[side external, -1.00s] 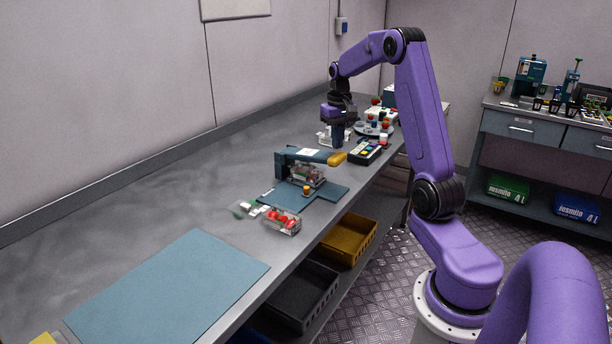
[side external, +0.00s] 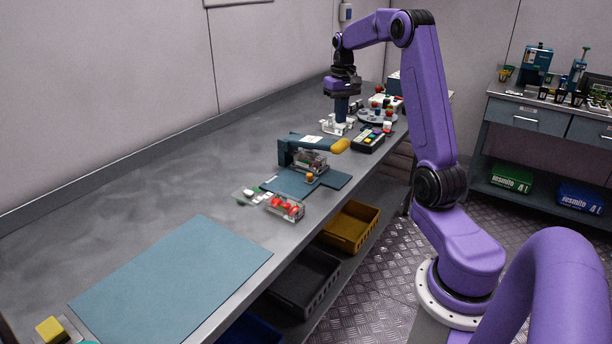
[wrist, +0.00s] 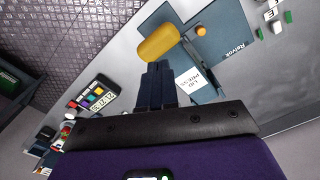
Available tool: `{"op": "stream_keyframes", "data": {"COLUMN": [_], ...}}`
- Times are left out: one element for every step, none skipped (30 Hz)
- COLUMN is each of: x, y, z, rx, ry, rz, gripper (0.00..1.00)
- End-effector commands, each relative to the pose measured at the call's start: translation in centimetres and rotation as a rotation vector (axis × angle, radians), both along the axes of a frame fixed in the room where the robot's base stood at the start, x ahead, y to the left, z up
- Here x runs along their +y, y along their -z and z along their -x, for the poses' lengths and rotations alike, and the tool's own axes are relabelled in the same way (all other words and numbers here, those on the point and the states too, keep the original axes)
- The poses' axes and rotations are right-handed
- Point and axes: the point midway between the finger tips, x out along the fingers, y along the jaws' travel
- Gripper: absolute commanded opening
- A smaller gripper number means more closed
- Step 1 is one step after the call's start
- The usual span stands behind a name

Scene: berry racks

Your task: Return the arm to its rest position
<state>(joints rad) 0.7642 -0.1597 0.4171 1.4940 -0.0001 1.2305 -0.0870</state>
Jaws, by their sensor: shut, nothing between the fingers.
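My gripper (side external: 341,108) hangs fingers-down above the far part of the grey bench in the side view, near a small white stand. In the wrist view its dark blue fingers (wrist: 158,75) are together with nothing between them. The blue press (side external: 290,150) with its yellow handle (side external: 341,146) stands nearer the camera on the bench; its yellow handle (wrist: 158,42) shows just beyond the fingertips in the wrist view. A clear box of red berries (side external: 286,207) sits in front of the press.
A keypad device (side external: 368,139) and a round rack with berries (side external: 378,116) stand close to the right of my gripper. A blue mat (side external: 175,285) lies at the near end. Yellow (side external: 350,227) and black (side external: 305,280) bins sit under the bench. The bench's middle left is clear.

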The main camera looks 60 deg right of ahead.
Motion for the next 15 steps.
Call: {"op": "stream_keyframes", "data": {"x": [0.8, 1.4, 2.4, 3.5, 4.6, 6.4, 7.8, 9.2, 11.1, 12.5, 13.9, 15.7, 17.1, 18.4, 20.1], "y": [0.0, -0.1, -0.1, -0.2, -0.2, -0.3, -0.3, -0.3, -0.4, -0.4, -0.4, -0.4, -0.3, -0.3, -0.3], "z": [-0.3, -0.4, -0.7, -1.0, -1.2, -1.5, -1.6, -1.7, -1.7, -1.6, -1.4, -1.2, -0.9, -0.6, -0.1], "rx": [0.000, -0.001, -0.002, -0.002, -0.003, -0.003, -0.003, -0.005, -0.006, -0.006, -0.006, -0.007, -0.009, -0.009, -0.010], "ry": [-0.018, -0.033, -0.059, -0.083, -0.111, -0.154, -0.188, -0.223, -0.271, -0.305, -0.341, -0.387, -0.422, -0.458, -0.504], "rz": [0.000, 0.000, 0.001, 0.001, 0.001, 0.001, 0.001, 0.002, 0.002, 0.002, 0.002, 0.003, 0.003, 0.003, 0.003], "gripper": [0.00, 0.00, 0.00, 0.00, 0.00, 0.00, 0.00, 0.00, 0.00, 0.00, 0.00, 0.00, 0.00, 0.00, 0.00]}}
